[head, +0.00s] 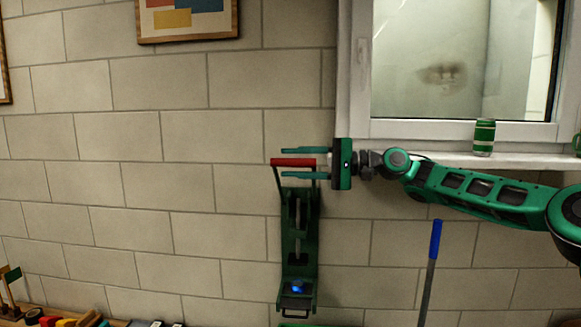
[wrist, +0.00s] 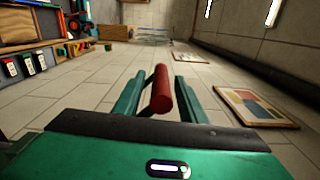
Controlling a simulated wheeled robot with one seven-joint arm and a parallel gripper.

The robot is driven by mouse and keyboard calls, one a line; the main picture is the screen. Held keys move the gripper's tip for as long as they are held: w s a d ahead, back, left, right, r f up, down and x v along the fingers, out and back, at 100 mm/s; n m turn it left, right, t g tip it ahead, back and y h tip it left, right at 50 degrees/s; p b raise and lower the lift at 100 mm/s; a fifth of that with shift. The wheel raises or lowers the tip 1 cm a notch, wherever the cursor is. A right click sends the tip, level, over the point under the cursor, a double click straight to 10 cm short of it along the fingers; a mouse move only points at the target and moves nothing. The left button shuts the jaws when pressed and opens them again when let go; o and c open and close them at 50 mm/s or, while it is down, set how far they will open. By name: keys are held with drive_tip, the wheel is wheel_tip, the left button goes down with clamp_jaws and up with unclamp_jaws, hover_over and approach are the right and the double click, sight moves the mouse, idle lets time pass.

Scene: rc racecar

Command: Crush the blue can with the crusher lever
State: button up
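The green can crusher (head: 288,245) is fixed upright on the wall, with its red lever handle (head: 293,162) raised at the top. The blue can (head: 297,287) sits low in the crusher's bottom, partly hidden by the frame. My gripper (head: 283,163) is at the handle, with one finger above the red bar and one below in the head view. In the wrist view, the red handle (wrist: 162,90) lies between the two fingers, with a gap visible on each side. The gripper is open and does not clasp the bar.
A green can (head: 483,137) stands on the window sill (head: 450,158) at the right. A blue-handled pole (head: 435,240) leans below it. Small items crowd a bench at the lower left. Framed pictures (head: 187,20) hang on the wall, which is otherwise clear left of the crusher.

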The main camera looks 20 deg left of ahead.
drive_tip(key=d, duration=0.3)
drive_tip(key=w+d, duration=0.1)
drive_tip(key=d, duration=0.4)
drive_tip(key=shift+w+d, duration=0.35)
drive_tip(key=d, duration=1.2)
drive_tip(key=shift+w+d+r, duration=0.15)
drive_tip(key=shift+w+r, duration=0.05)
drive_tip(key=shift+r, duration=0.25)
idle(0.5)
idle(0.4)
